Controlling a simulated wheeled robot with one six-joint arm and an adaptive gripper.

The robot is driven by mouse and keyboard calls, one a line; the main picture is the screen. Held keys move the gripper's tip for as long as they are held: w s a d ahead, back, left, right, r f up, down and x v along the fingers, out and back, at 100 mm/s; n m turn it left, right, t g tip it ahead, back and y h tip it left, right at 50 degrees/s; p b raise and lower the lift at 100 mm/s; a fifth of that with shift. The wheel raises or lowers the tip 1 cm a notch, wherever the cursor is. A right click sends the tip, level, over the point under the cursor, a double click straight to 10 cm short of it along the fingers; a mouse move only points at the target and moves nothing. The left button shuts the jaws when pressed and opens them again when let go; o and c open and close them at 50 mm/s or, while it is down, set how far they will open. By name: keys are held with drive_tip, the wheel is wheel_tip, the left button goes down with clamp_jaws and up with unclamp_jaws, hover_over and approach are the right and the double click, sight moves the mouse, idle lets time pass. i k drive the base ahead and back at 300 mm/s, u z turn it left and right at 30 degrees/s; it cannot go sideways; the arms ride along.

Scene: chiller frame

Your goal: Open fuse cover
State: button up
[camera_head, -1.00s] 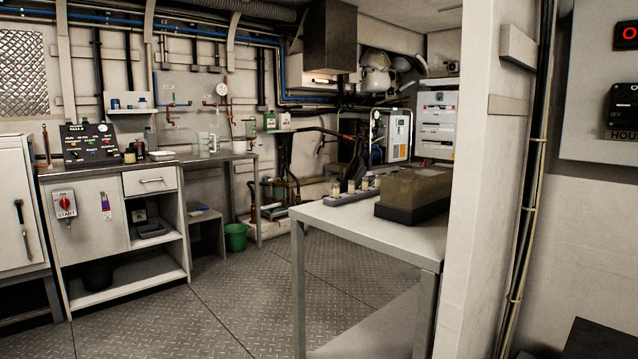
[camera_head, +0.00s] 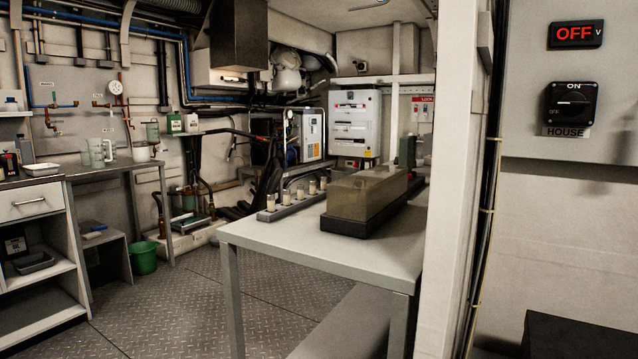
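I cannot tell for sure which part is the fuse cover. A white wall cabinet (camera_head: 354,124) with several dark slots and labels hangs on the back wall, its front appearing closed. A translucent brownish box-shaped cover (camera_head: 366,193) sits on a black base (camera_head: 350,228) on the grey table, and it looks closed. A grey rack (camera_head: 285,207) with several small pale cylinders stands to its left. My gripper is not in view.
The grey table (camera_head: 318,245) stands ahead, right of open metal floor (camera_head: 165,300). A white wall post (camera_head: 458,190) rises at its right. A HOUSE switch (camera_head: 571,104) and an OFF display (camera_head: 575,35) are on the right wall. A green bucket (camera_head: 143,258) stands at left.

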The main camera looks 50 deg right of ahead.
sight(366, 187)
drive_tip(key=i, duration=1.25)
drive_tip(key=z, duration=4.25)
drive_tip(key=k, duration=1.15)
drive_tip(key=u, duration=1.65)
